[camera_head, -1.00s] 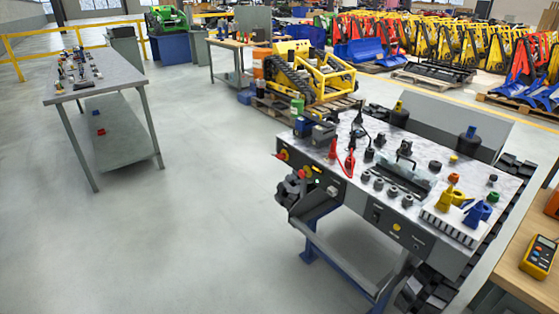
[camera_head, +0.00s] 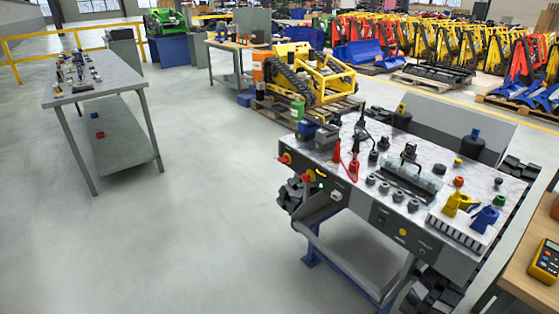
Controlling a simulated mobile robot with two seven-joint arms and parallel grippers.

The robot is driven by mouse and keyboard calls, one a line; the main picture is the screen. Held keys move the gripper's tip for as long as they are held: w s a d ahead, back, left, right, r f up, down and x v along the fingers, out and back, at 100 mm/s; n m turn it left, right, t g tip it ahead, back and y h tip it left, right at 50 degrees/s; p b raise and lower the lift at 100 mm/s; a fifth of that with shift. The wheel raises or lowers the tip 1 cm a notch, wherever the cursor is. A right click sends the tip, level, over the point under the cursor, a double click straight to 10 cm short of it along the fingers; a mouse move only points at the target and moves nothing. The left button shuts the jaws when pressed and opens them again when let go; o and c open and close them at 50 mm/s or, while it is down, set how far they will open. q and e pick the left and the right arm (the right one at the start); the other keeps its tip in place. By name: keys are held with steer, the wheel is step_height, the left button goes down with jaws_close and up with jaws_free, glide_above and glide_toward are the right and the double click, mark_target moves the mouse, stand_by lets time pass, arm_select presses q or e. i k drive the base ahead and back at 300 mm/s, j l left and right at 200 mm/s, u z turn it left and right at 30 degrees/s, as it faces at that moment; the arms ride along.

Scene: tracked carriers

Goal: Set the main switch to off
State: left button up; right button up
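A pale switch (camera_head: 336,195) and a round yellow button (camera_head: 403,232) sit further right on the same face. Neither of my grippers is in view, and nothing touches the carrier's controls.
A wooden bench with a yellow meter (camera_head: 548,258) stands close at the right edge. A grey table (camera_head: 115,80) with small parts stands at the left. A yellow tracked machine (camera_head: 315,80) on a pallet stands behind the carrier. The floor in front and to the left is clear.

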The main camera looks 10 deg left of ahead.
mark_target(283, 160)
steer(key=i+j, duration=0.15)
steer(key=j, duration=0.25)
steer(key=i+j+z, duration=0.1)
steer(key=j, duration=0.3)
steer(key=i+j, duration=0.2)
steer(key=j, duration=0.2)
steer(key=i+j+z, duration=0.1)
steer(key=j, duration=0.3)
steer(key=i+j, duration=0.2)
steer(key=j, duration=0.25)
steer(key=i+j, duration=0.15)
steer(key=j, duration=0.25)
steer(key=i+j+z, duration=0.1)
steer(key=j, duration=0.35)
steer(key=i+j, duration=0.15)
steer(key=j, duration=0.25)
steer(key=i+j, duration=0.15)
steer(key=j, duration=0.25)
steer(key=i+j+z, duration=0.15)
steer(key=j, duration=0.2)
steer(key=i, duration=0.4)
